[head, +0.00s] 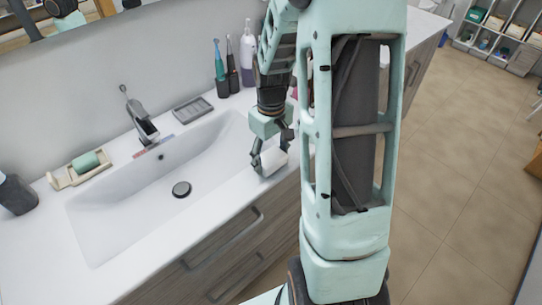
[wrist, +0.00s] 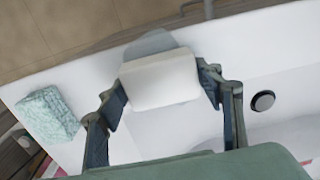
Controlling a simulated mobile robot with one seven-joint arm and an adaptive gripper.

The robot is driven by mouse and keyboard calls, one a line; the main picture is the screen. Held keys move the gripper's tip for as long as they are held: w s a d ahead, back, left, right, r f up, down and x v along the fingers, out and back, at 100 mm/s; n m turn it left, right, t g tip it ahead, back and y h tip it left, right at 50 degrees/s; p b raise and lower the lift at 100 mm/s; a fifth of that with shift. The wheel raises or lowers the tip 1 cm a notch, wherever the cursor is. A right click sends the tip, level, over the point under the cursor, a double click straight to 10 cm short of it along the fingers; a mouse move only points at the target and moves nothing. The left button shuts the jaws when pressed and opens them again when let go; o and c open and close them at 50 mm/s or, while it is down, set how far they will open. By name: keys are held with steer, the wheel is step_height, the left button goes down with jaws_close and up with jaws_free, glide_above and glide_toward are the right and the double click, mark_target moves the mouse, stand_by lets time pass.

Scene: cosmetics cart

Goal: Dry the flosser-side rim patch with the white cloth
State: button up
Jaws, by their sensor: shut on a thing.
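My gripper (head: 272,156) is shut on the white cloth (head: 274,163), low over the right end of the sink's front rim. In the wrist view my gripper (wrist: 163,83) has one finger at each side of the white cloth (wrist: 160,80), which looks like a folded pad. A grey, glossy patch (wrist: 150,43) shows on the white rim just past the cloth's edge; the cloth covers part of it. I cannot tell whether the cloth touches the rim. My arm hides part of the counter to the right in the head view.
The white sink (head: 130,205) has a dark drain (head: 181,189) and a grey faucet (head: 141,118). A teal textured block (wrist: 48,113) lies beside the cloth. Upright brushes (head: 220,75), a grey tray (head: 193,108) and a soap dish (head: 62,182) stand along the back and left.

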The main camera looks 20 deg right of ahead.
steer(key=shift+f+b, duration=0.4)
steer(key=shift+f, duration=0.2)
